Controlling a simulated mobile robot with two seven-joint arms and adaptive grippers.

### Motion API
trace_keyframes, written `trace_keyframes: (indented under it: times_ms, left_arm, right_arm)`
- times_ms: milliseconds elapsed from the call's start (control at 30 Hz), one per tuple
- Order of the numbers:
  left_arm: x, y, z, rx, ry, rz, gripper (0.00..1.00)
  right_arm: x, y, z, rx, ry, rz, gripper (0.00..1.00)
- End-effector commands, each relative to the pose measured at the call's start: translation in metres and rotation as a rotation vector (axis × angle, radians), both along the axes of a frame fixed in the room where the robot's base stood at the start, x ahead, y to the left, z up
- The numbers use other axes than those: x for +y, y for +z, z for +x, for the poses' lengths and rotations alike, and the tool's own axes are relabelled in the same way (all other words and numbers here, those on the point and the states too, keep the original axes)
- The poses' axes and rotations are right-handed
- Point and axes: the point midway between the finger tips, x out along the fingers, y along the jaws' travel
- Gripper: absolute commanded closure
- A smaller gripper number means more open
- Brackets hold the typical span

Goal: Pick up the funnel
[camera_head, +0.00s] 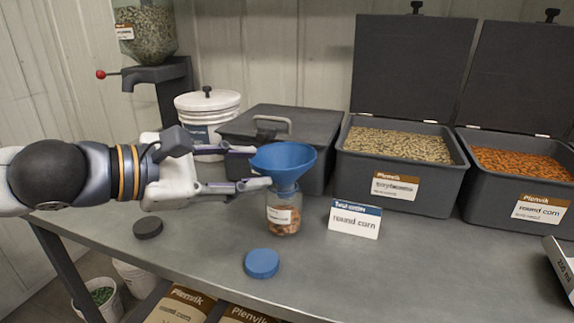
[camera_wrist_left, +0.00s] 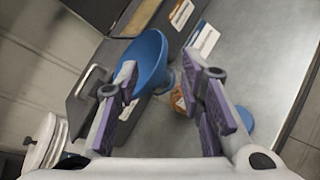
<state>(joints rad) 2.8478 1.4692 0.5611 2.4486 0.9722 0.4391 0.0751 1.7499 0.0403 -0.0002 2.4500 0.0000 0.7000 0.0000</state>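A blue funnel (camera_head: 284,163) sits in the mouth of a small glass jar (camera_head: 284,212) with reddish-brown contents and a label. My left gripper (camera_head: 262,167) reaches in from the left, its fingers spread open. In the head view the near fingertip overlaps the funnel's left side. In the left wrist view the funnel (camera_wrist_left: 150,62) and jar (camera_wrist_left: 179,101) show ahead of and between the open fingers (camera_wrist_left: 166,90), with one finger overlapping the funnel's rim. I cannot tell whether that finger touches it. My right gripper is not in view.
A blue lid (camera_head: 262,263) and a dark lid (camera_head: 148,228) lie on the table. A "round corn" card (camera_head: 354,218) stands right of the jar. Behind are a closed grey box (camera_head: 318,128), a white bucket (camera_head: 196,122) and open seed bins (camera_head: 408,190).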

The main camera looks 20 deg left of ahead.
Motion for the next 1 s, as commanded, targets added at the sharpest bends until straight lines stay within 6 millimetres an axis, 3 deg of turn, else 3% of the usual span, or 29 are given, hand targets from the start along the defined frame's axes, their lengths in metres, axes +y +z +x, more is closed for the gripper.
trace_keyframes:
  times_ms: [67,433,700,967,1000]
  left_arm:
    - [-0.011,-0.009,0.007,0.01,-0.019,0.009,0.65]
    - [-0.034,-0.02,0.042,0.005,-0.013,0.004,0.65]
    - [-0.054,-0.044,0.082,0.019,-0.015,0.004,0.65]
    - [-0.057,-0.036,0.086,0.003,-0.012,0.002,0.65]
    - [-0.057,-0.036,0.086,0.003,-0.012,0.002,0.69]
  right_arm:
    - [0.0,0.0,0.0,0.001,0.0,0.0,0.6]
    - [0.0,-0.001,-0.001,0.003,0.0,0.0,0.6]
    - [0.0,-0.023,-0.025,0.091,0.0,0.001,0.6]
    - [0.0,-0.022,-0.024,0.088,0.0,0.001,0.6]
    - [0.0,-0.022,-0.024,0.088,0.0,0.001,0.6]
